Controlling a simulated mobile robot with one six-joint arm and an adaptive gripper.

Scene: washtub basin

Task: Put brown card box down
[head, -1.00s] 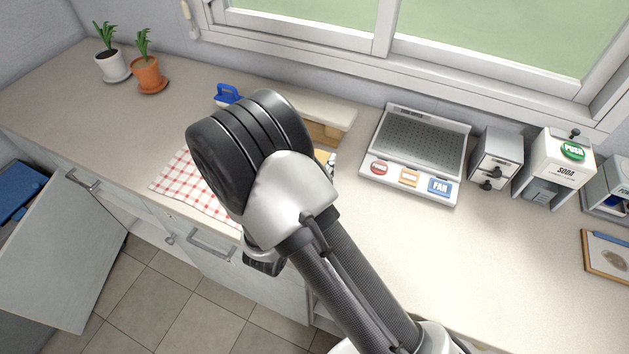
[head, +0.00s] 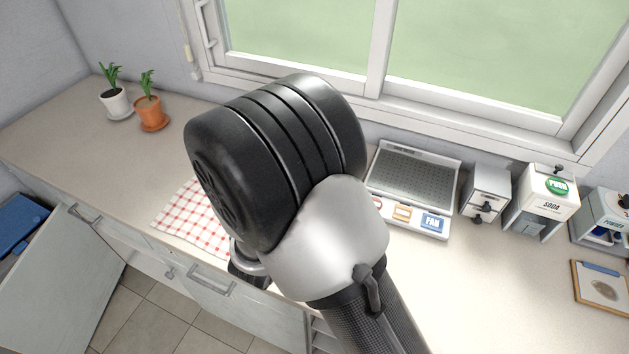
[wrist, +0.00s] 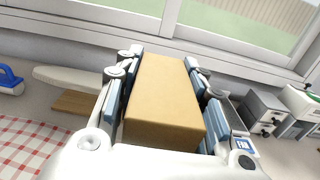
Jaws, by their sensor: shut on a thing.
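The brown card box (wrist: 165,98) is in the wrist view, between the two blue-padded fingers of my gripper (wrist: 166,85). My gripper is shut on the box, with a finger along each side. In the wrist view the box covers part of the counter and wall behind it; whether it touches the counter cannot be told. In the head view my arm hides the gripper and the box.
A red-checked cloth (head: 196,222) lies left of my arm. Two potted plants (head: 151,112) stand far left.

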